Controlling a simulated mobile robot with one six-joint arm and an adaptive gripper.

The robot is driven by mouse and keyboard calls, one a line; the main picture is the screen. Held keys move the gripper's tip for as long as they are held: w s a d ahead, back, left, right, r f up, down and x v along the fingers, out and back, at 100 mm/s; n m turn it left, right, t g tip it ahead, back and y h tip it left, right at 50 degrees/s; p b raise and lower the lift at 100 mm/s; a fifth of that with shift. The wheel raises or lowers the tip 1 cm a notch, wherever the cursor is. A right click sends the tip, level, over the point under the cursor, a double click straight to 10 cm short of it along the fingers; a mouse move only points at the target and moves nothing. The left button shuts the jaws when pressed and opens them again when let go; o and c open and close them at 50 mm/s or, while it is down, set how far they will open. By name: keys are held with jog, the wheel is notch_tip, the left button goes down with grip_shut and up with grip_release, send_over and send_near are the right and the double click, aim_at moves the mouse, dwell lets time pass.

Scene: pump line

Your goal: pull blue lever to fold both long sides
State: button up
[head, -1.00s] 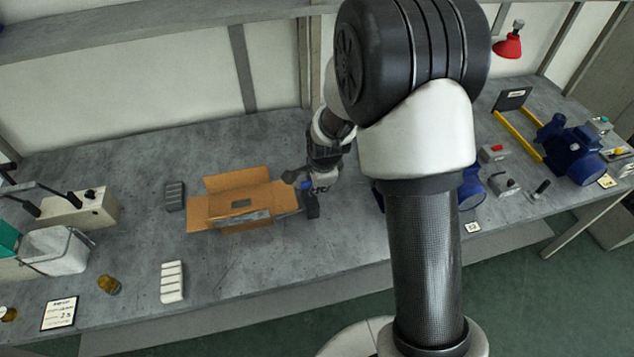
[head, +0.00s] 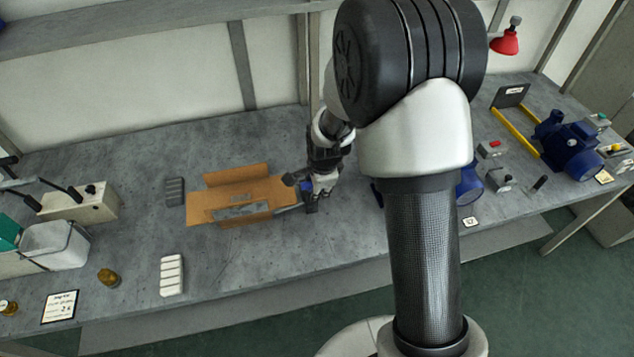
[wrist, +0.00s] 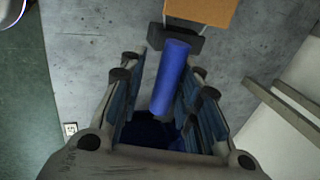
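The blue lever (wrist: 172,72) shows in the wrist view as a smooth cylinder rising from between the fingers of my gripper (wrist: 160,85). The fingers stand apart on either side of it, with a visible gap on the left; the right finger is close to it. In the head view my gripper (head: 310,197) is at the right end of the open cardboard box (head: 200,208), and little of the lever can be made out there. The box's back flap (head: 236,174) stands up, and a grey strip (head: 240,212) lies across its middle. A dark bracket (wrist: 176,42) sits beyond the lever.
Grey ribbed block (head: 174,191) and white ribbed block (head: 172,275) lie left of the box. A brown jar (head: 109,278) and a white bin (head: 55,246) are farther left. Blue pump (head: 572,147) is at far right. The bench in front of the box is clear.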

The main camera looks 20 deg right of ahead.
jog(key=shift+o, duration=0.6)
jog(key=shift+w, duration=0.1)
jog(key=shift+r, duration=0.15)
jog(key=shift+r, duration=0.35)
jog(key=v, duration=1.1)
